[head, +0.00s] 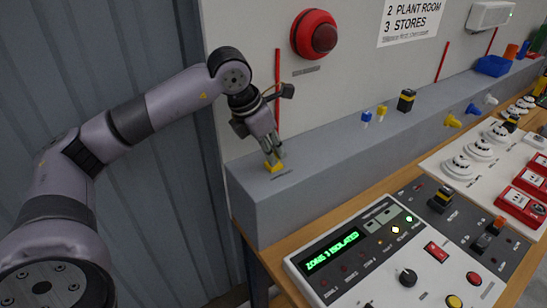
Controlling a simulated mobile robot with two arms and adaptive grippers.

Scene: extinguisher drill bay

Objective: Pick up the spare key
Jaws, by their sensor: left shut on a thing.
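My left gripper (272,155) points down at the left end of the grey ledge (330,160). It is shut, with its fingertips at a small yellow piece (274,167), which I take for the spare key. The fingers hide most of it, so its shape is unclear. It is at the ledge top, and I cannot tell whether it is touching or just clear of it. A small dark label lies beside it. My right gripper is not in view.
Small blue and yellow pieces (452,121) and a black-and-yellow block (406,101) stand along the ledge. A red wall sounder (313,35) and red pipe are behind my gripper.

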